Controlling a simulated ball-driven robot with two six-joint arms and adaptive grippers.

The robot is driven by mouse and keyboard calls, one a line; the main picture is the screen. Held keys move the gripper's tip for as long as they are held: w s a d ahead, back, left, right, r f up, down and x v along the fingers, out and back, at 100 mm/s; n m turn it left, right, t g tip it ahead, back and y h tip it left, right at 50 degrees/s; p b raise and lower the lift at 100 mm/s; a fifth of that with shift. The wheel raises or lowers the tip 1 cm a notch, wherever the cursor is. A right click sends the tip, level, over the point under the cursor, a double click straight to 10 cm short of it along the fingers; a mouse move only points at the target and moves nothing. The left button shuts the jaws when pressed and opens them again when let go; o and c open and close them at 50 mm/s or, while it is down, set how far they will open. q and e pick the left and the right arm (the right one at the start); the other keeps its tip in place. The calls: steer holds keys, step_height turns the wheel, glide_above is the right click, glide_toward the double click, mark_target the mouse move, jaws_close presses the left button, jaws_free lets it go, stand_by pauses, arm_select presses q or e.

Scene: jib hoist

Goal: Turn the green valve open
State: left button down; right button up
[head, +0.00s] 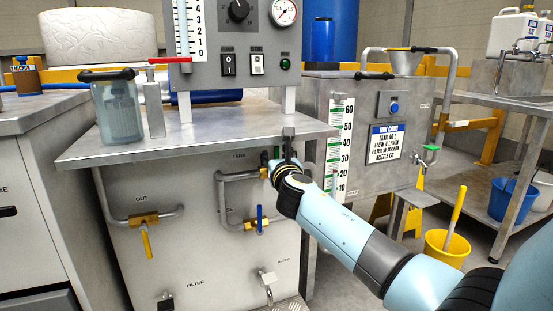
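A small green piece (277,153) shows beside my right gripper, on the pipe fitting at the upper right of the grey cabinet front. Most of that fitting is hidden behind the gripper and wrist, so I cannot tell how its handle is turned. My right gripper (288,146) is just below the metal worktop's front edge, close to the green piece. Whether it touches it, and whether its fingers are open or shut, I cannot tell. Another green handle (431,148) is on the tap of the mix cart at right. My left gripper is not in view.
The metal worktop (190,148) overhangs the cabinet. A blue-handled valve (260,219) is below my gripper, a yellow-handled valve (146,240) at left. A glass jar (117,115) stands on the worktop. A yellow bucket (445,247) stands on the floor at right.

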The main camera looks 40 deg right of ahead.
jaws_close()
steer(key=shift+f, duration=0.2)
stand_by(0.5)
